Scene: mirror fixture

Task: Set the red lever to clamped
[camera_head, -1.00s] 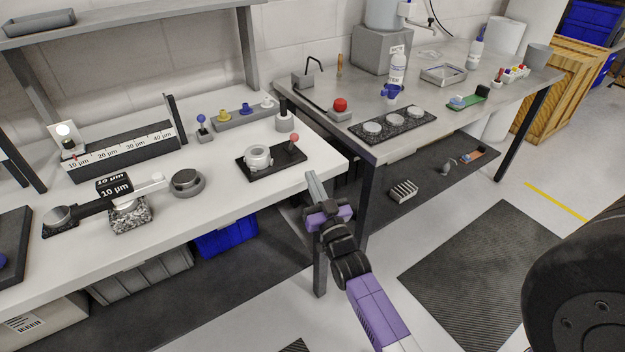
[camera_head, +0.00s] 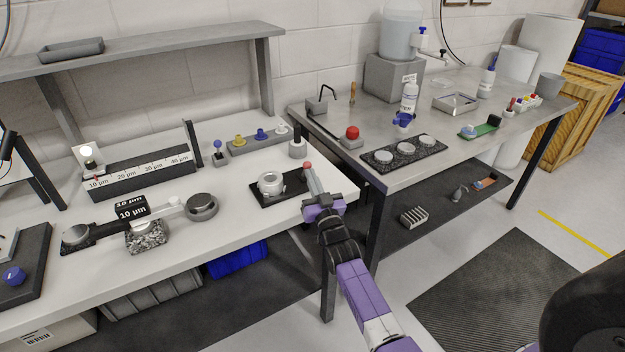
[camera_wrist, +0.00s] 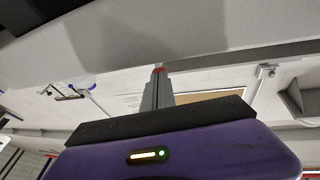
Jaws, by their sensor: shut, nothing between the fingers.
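The mirror fixture is a white ring mount (camera_head: 270,184) on a black base plate (camera_head: 262,200) near the right end of the white bench. The lever's red ball (camera_head: 308,165) stands at the plate's right side. My gripper (camera_head: 312,176) is shut and empty, with its tips right at the ball in the head view. Whether they touch it I cannot tell. The lever's stem is mostly hidden behind the fingers. In the wrist view, a small red patch (camera_wrist: 159,70) shows at the tips of my shut fingers (camera_wrist: 157,92).
A grey post (camera_head: 297,149) and a knob rack (camera_head: 258,139) stand behind the fixture. The steel table (camera_head: 372,150) on the right carries another red knob (camera_head: 352,132) and a black plate with discs (camera_head: 405,153).

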